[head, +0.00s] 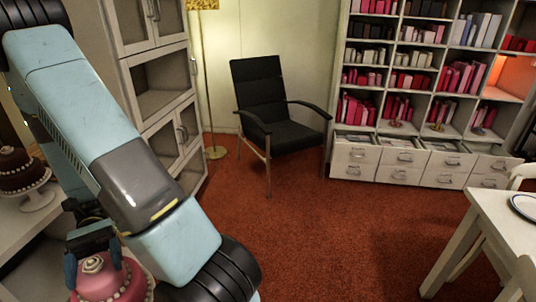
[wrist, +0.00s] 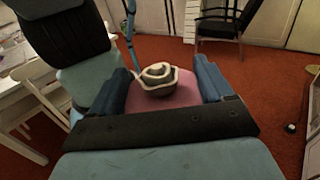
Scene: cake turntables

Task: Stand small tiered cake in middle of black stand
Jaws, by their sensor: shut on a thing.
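A pink tiered cake (head: 98,283) with a cream swirl on top and pale beads round its lower part is at the bottom left of the head view. My gripper (head: 92,258) is shut on it from above, one blue finger on each side. In the wrist view the cake (wrist: 176,97) sits between the two fingers of my gripper (wrist: 163,70), its swirl towards the camera. The cake's lower part is cut off by the head frame's edge, so I cannot tell what is under it. I cannot make out a black stand in either view.
A chocolate tiered cake (head: 18,172) stands on a white stand (head: 38,199) at the left. A pale table (head: 490,222) at the right bears a dark-rimmed round dish (head: 525,207). A black armchair (head: 268,105) and bookshelf (head: 420,60) stand behind. The red floor between is clear.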

